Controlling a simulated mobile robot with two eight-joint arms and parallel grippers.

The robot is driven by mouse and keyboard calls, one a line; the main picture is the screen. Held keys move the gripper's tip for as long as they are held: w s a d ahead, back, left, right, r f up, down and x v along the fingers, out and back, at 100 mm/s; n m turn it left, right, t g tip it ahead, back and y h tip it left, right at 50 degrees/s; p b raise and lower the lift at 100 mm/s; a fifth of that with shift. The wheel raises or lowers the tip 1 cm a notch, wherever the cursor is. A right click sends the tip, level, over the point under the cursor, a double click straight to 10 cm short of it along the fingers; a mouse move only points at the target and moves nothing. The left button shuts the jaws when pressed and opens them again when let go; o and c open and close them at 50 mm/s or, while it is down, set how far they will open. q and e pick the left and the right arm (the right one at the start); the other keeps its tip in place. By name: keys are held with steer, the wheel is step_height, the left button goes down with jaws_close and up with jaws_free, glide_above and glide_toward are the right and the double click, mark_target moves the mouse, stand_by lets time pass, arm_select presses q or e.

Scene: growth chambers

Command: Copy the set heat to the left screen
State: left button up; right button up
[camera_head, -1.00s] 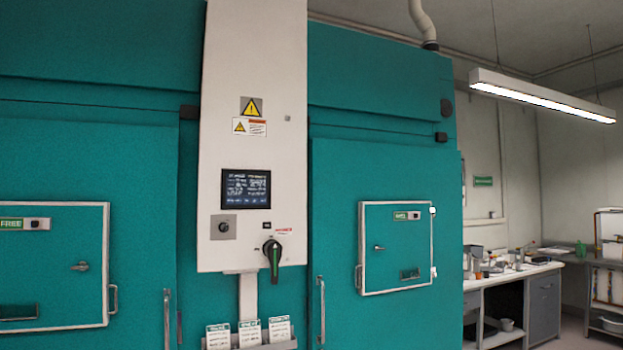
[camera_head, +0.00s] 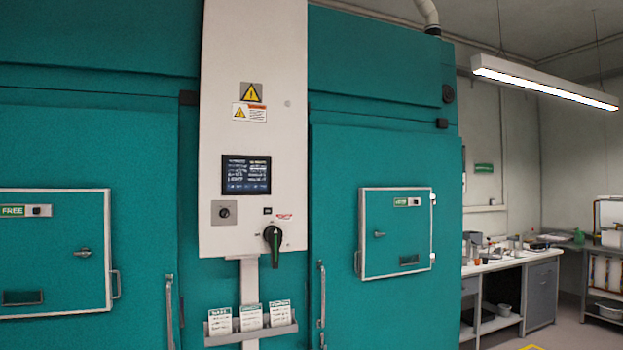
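A white control panel (camera_head: 272,60) stands upright between two teal chambers. Its dark screen (camera_head: 246,175) shows rows of white text that are too small to read. Below the screen are a small key switch (camera_head: 224,212) and a black and green rotary handle (camera_head: 274,240). The left chamber (camera_head: 80,150) has a hatch (camera_head: 50,260) with a green FREE sign (camera_head: 12,211). The right chamber (camera_head: 335,165) has a similar hatch (camera_head: 397,262) with a green sign (camera_head: 403,202). Only one screen is in view. Neither of my grippers is in view.
A rack with several cards (camera_head: 251,318) hangs below the panel. Vertical door handles (camera_head: 321,300) stick out beside it. At the right are a white workbench (camera_head: 510,268) with lab items and a shelf cart (camera_head: 607,265). Some floor shows between them, with a yellow marking (camera_head: 532,347).

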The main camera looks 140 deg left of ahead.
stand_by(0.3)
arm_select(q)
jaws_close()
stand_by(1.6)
